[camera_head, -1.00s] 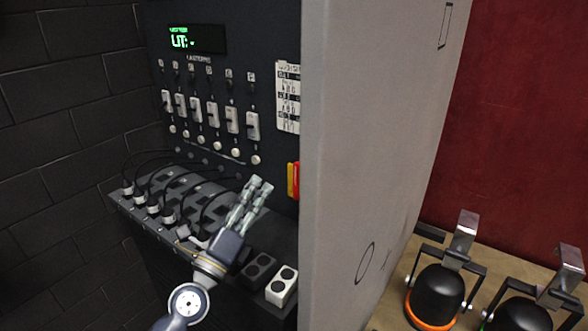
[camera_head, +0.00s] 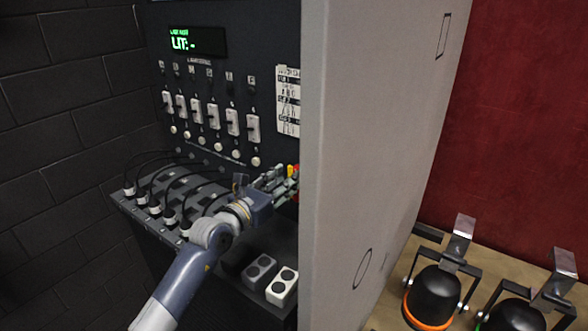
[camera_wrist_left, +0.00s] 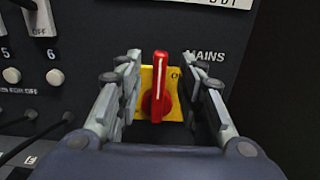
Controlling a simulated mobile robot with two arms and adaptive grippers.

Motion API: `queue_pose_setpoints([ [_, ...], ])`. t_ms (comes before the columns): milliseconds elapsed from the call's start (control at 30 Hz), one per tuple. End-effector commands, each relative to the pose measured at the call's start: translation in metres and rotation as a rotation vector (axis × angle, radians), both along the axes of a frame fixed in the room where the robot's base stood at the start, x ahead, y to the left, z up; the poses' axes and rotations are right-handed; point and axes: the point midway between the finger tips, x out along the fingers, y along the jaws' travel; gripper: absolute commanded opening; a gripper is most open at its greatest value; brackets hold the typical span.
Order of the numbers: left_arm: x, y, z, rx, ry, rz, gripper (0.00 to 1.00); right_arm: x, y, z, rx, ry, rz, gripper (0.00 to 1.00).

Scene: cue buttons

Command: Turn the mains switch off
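My left gripper (camera_wrist_left: 164,75) is open, with one finger on each side of the handle and a gap on both sides. In the head view my left gripper (camera_head: 280,175) is at the panel's right edge and covers most of the switch; only a bit of yellow and red (camera_head: 293,171) shows. My right gripper is not in view.
A large grey partition (camera_head: 375,160) stands just right of the switch. The panel carries several faders (camera_head: 232,121), buttons and a display (camera_head: 195,41). Cables plug into a ledge (camera_head: 170,215) below. Lamps (camera_head: 435,295) stand beyond the partition.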

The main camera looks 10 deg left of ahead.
Motion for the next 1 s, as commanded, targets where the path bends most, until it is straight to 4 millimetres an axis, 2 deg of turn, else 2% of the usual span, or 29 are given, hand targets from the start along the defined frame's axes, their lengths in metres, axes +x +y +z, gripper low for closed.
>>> queue_pose_setpoints([
  [100, 0.018, -0.007, 0.003, 0.000, -0.001, -0.001, 0.35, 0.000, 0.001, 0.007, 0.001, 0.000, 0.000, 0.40],
  [300, 0.035, -0.015, 0.001, -0.002, 0.000, -0.001, 0.35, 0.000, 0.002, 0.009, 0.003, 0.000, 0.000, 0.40],
  [700, 0.041, -0.017, 0.000, -0.001, -0.001, -0.001, 0.35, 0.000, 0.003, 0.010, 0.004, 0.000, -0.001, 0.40],
  [733, 0.041, -0.017, 0.000, -0.001, -0.001, -0.001, 0.33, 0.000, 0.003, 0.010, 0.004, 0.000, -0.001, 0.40],
  [867, 0.041, -0.017, 0.000, -0.002, 0.000, -0.001, 0.03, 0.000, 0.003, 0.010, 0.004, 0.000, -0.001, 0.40],
  [900, 0.041, -0.017, 0.000, -0.002, 0.000, -0.001, 0.00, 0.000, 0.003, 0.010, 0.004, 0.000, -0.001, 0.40],
  [1000, 0.041, -0.017, 0.000, -0.002, 0.000, 0.000, 0.00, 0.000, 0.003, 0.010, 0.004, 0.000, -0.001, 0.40],
])
